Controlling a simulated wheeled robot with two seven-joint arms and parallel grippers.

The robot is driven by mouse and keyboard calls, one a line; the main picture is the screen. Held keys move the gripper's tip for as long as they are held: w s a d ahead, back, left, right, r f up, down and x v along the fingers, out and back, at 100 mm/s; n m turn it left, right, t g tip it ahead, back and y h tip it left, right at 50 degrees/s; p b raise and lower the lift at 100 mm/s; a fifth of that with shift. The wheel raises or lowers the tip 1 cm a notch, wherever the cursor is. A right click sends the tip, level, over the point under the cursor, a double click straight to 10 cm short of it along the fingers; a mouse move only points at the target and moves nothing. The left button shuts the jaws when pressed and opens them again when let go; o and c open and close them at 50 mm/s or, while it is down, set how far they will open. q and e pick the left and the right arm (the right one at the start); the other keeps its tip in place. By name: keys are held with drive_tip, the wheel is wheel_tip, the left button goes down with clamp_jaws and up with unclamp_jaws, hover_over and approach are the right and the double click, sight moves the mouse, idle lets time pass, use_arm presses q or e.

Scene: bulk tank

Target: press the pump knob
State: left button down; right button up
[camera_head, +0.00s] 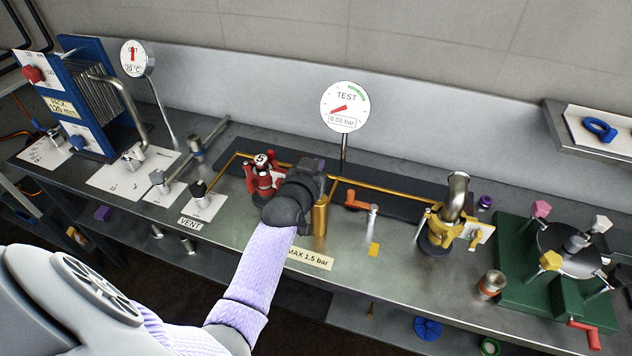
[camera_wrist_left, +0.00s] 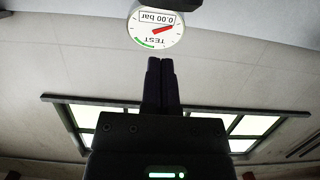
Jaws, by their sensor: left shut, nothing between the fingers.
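A brass cylinder (camera_head: 320,218), which looks like the pump body, stands upright on the steel bench in the head view. Its top and any knob on it are hidden behind my left gripper (camera_head: 312,168). The dark gripper is over or in front of the cylinder top; I cannot tell whether it touches. In the left wrist view its two fingers (camera_wrist_left: 161,62) are together with nothing between them, pointing toward the TEST gauge (camera_wrist_left: 157,24). The gauge (camera_head: 345,107) reads 0.00 bar. My right gripper is not in view.
A red valve (camera_head: 262,180) stands close left of my gripper. An orange-handled valve (camera_head: 362,202) and a yellow clamp with a steel elbow (camera_head: 445,218) stand to the right. A MAX 1.5 bar label (camera_head: 311,259) lies in front. The bench front between label and steel cup (camera_head: 491,284) is mostly clear.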

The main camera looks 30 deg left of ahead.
use_arm(q)
drive_tip(key=shift+s+f+b, duration=0.15)
drive_tip(key=shift+f+b, duration=0.15)
drive_tip(key=shift+f, duration=1.4)
wheel_tip(320, 180, down, 4)
drive_tip(key=b, duration=0.2)
drive_tip(key=shift+r+b, duration=0.15)
drive_tip(key=shift+b, duration=0.2)
drive_tip(key=shift+r, duration=0.1)
wheel_tip(320, 180, up, 5)
drive_tip(key=p, duration=0.5)
drive_tip(key=shift+s+r, duration=0.1)
drive_tip(key=shift+r, duration=0.1)
drive_tip(key=f+p+v, duration=0.1)
drive_tip(key=v, duration=0.8)
drive_tip(key=shift+s+d, duration=0.15)
drive_tip(key=shift+s, duration=0.25)
